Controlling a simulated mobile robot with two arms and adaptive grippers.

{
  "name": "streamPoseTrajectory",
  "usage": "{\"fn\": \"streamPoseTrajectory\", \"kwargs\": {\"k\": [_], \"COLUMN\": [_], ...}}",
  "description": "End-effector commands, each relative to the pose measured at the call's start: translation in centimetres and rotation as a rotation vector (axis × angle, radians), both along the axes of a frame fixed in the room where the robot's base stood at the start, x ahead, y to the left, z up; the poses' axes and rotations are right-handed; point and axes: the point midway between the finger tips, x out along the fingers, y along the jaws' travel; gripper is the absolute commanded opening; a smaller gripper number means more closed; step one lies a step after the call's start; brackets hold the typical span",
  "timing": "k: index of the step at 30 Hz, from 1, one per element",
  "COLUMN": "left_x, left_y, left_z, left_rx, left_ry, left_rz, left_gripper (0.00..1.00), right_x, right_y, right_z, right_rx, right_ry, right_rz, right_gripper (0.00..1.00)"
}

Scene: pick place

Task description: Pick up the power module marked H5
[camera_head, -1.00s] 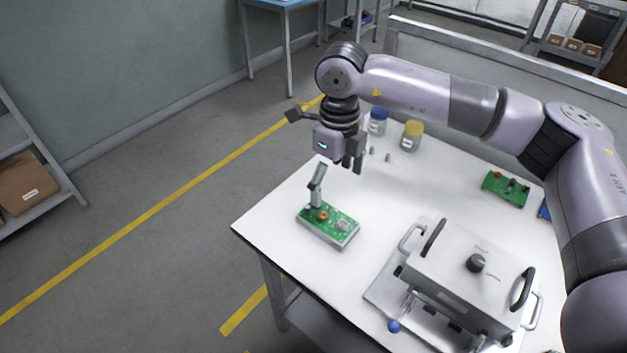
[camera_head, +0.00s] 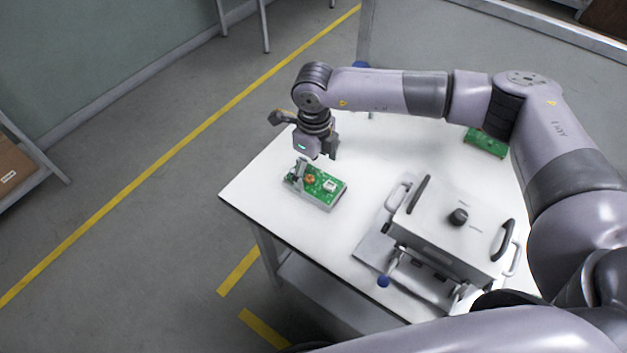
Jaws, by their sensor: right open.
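A green circuit board module (camera_head: 329,184) in a grey base lies at the left corner of the white table. It carries an orange round part, and a grey upright piece shows at its left end. A second green board (camera_head: 487,143) lies at the back right, partly behind my arm. I cannot read an H5 mark on either. My right gripper (camera_head: 328,151) points down, open, with nothing seen in it. It is just above and behind the near module, seemingly apart from it. My left gripper is not in view.
A grey metal fixture (camera_head: 447,222) with black handles, a dark knob and a blue ball-ended lever stands at the table's front right. The white table top (camera_head: 365,165) is clear between it and the near module. My right arm spans the table's back.

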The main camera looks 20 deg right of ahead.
Motion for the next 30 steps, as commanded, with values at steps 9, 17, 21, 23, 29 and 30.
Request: {"fn": "streamPoseTrajectory", "kwargs": {"k": [9,17,21,23,29,30], "left_x": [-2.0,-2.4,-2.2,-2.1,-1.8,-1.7], "left_y": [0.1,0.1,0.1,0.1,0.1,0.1], "left_z": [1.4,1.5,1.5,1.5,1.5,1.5], "left_rx": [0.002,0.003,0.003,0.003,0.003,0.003], "left_ry": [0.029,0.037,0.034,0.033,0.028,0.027], "left_rz": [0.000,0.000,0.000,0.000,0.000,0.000], "left_gripper": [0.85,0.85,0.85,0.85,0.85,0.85], "right_x": [-0.1,-0.1,-0.1,-0.1,-0.1,-0.1], "right_y": [-0.1,-0.1,-0.1,-0.1,-0.2,-0.2], "right_z": [-3.9,-5.3,-5.3,-5.3,-5.3,-5.3], "right_rx": [-0.001,0.001,0.000,0.000,0.000,0.000], "right_ry": [0.003,-0.001,0.000,0.000,0.000,0.000], "right_rz": [0.000,-0.001,-0.001,-0.001,-0.001,-0.001], "right_gripper": [0.87,0.87,0.85,0.81,0.67,0.65]}}
